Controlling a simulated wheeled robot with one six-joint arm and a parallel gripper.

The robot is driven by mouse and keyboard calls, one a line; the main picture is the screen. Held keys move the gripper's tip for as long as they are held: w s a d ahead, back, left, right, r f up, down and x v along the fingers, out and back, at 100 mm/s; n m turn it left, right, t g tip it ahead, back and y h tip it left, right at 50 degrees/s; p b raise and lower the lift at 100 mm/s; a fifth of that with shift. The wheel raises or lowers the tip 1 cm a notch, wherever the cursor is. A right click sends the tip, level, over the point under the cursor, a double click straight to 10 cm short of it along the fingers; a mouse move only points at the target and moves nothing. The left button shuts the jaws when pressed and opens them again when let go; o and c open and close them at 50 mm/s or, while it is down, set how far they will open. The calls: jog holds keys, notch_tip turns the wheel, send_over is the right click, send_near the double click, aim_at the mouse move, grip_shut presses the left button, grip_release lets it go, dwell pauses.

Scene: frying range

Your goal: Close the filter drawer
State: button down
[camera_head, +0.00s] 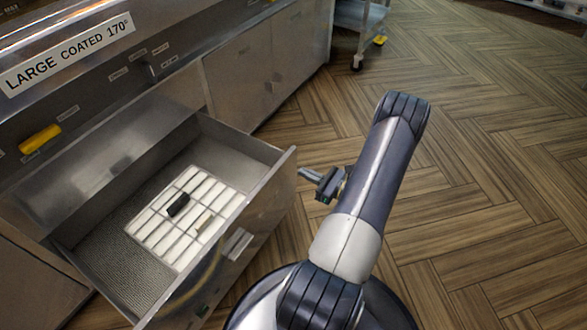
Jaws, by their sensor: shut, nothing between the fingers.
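The filter drawer (284,172) is a metal drawer pulled well out of the cabinet at the left. The drawer front faces right and carries a small pale plate (238,243). My gripper (304,173) is shut and empty, just to the right of the drawer front's far end. It points left towards the front; I cannot tell whether it touches it.
The range front (100,90) has a yellow handle (40,138) and a sign reading "LARGE COATED 170°". Closed cabinet doors (265,65) stand beyond the drawer. A wheeled cart (358,20) is at the top. The wood floor (490,170) on the right is clear.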

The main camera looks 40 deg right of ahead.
aim_at(285, 163)
jog(key=shift+b+x, duration=0.55)
jog(key=shift+x, duration=2.1)
jog(key=shift+w, duration=0.1)
